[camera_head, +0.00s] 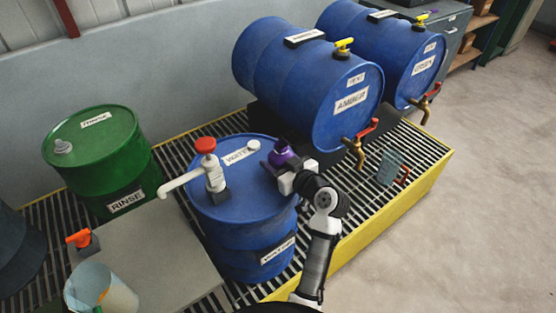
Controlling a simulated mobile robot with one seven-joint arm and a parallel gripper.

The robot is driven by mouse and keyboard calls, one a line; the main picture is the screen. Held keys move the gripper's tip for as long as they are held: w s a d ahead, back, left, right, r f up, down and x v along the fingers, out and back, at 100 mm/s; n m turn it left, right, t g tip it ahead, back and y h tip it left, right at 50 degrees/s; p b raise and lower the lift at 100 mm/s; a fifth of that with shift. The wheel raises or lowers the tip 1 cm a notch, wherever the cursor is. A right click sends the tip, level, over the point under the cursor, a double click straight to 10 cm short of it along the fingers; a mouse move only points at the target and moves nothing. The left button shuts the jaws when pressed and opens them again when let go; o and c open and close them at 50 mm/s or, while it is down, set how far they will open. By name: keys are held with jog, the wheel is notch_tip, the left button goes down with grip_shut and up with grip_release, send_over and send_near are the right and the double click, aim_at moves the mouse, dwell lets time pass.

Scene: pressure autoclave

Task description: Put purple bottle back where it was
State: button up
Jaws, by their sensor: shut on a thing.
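The purple bottle (282,151) is at the top right of the upright blue drum (232,184) with the white pump. My gripper (279,163) is shut on the bottle; its fingers and wrist hide the bottle's lower part. I cannot tell whether the bottle's base touches the drum lid or hangs just above it. My arm reaches in from the bottom of the picture, along the right side of this drum.
Two lying blue drums (308,84) with brass taps stand behind, close to my gripper. A green drum (97,152) is at left. A red-topped pump (207,158) stands on the lid. A jug (100,290) is at bottom left. Floor at right is clear.

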jog(key=shift+f, duration=0.2)
jog(key=o, duration=1.2)
jog(key=shift+r, duration=0.1)
jog(key=shift+r, duration=0.25)
jog(key=b+v, duration=0.3)
jog(key=v, duration=0.9)
jog(key=shift+f, duration=0.1)
